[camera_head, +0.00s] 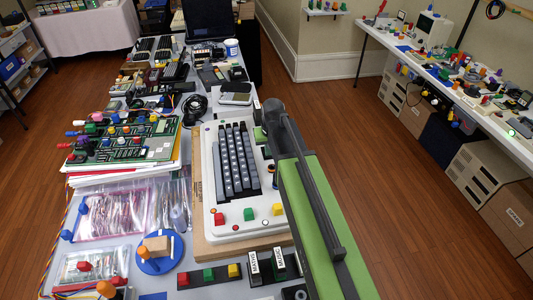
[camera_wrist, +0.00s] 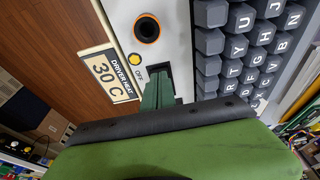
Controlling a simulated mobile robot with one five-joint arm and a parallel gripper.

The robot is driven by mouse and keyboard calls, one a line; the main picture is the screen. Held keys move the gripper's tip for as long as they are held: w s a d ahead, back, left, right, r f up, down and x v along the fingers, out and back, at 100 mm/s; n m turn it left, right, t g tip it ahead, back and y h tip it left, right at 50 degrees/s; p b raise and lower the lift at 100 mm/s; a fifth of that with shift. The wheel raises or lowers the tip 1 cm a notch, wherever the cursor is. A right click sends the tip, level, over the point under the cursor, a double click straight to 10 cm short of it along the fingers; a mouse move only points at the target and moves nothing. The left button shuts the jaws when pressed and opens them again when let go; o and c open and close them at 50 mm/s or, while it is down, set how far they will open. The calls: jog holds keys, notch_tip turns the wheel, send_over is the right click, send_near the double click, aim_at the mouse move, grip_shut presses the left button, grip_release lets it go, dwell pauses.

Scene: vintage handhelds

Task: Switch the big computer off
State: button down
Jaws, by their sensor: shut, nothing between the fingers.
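The big computer is a white casing (camera_head: 218,193) with a dark grey keyboard (camera_head: 237,160), lying on the long table in the head view. In the wrist view its white panel (camera_wrist: 121,25) carries a yellow round light or button (camera_wrist: 134,59), an "OFF" label (camera_wrist: 138,75) and a black round part with an orange rim (camera_wrist: 147,28). My gripper (camera_wrist: 158,88) is shut and empty. Its green fingers are at the panel beside the "OFF" label, left of the keys. The part under the fingertips is mostly hidden, so contact cannot be told. My arm hides the computer's right side in the head view.
A "DRIVER HEAT 30 C" plate (camera_wrist: 105,75) sits at the panel's edge. Red, green and yellow blocks (camera_head: 248,214) are along the computer's front. Stacked circuit boards (camera_head: 125,143) stand left of it. Brown floor (camera_head: 345,130) is clear right of the table.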

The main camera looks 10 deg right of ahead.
jog(key=shift+f+b, duration=0.45)
jog(key=p+v, duration=0.2)
jog(key=w+p+v, duration=0.1)
jog(key=p+v, duration=0.1)
jog(key=shift+r, duration=0.3)
jog(key=shift+f, duration=0.1)
jog(key=p+v, duration=1.7)
jog(key=shift+s+r, duration=0.15)
jog(key=shift+r, duration=0.1)
